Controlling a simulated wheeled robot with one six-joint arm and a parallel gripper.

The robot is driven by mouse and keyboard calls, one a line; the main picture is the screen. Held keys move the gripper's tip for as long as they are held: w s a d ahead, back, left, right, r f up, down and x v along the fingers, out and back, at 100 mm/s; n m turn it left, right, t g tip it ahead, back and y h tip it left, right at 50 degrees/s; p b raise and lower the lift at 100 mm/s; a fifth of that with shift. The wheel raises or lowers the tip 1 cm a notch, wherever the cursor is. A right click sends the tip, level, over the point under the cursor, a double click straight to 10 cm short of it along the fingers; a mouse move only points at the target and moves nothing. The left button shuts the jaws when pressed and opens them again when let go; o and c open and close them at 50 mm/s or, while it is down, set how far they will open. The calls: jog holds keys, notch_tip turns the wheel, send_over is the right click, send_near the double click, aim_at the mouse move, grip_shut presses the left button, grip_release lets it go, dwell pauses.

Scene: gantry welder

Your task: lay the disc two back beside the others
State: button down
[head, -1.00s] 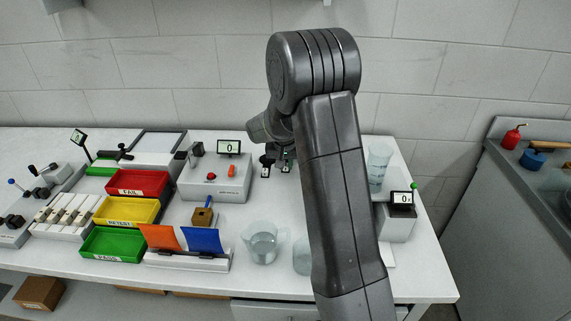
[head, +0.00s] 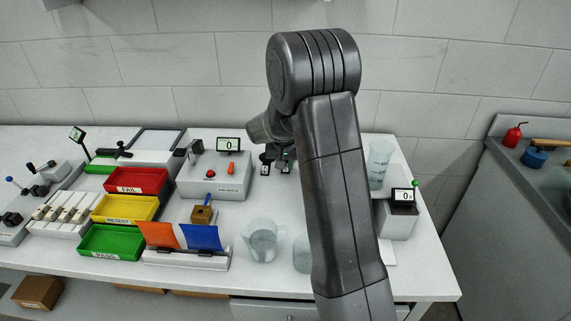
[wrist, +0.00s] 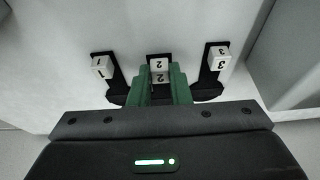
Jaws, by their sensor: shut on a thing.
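In the wrist view, my gripper (wrist: 162,85) has green fingers shut on a white block marked 2 (wrist: 160,78), taken to be the handle of disc two. The numeral 2 shows twice, one above the other. A dark upright piece stands behind it. The white block marked 1 (wrist: 101,66) on a dark piece is to its left. The white block marked 3 (wrist: 219,60) on a dark piece is to its right. The discs' round shape and their lower parts are hidden. In the head view my gripper (head: 276,160) is small and partly behind my arm.
A grey box with a display (head: 215,182) stands left of my gripper. A measuring beaker (head: 380,160) and a small display unit (head: 397,218) stand right of my arm. A clear jug (head: 262,240) is in front. Red, yellow and green trays lie at left.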

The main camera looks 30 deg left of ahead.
jog(key=shift+f+b, duration=0.6)
jog(key=shift+b, duration=0.15)
dwell(0.5)
jog(key=c, duration=1.3)
grip_release()
jog(key=shift+o, duration=0.2)
jog(key=shift+r, duration=0.15)
jog(key=p+v, duration=0.6)
jog(key=v, duration=0.7)
jog(key=shift+r, duration=0.25)
jog(key=shift+f, duration=0.1)
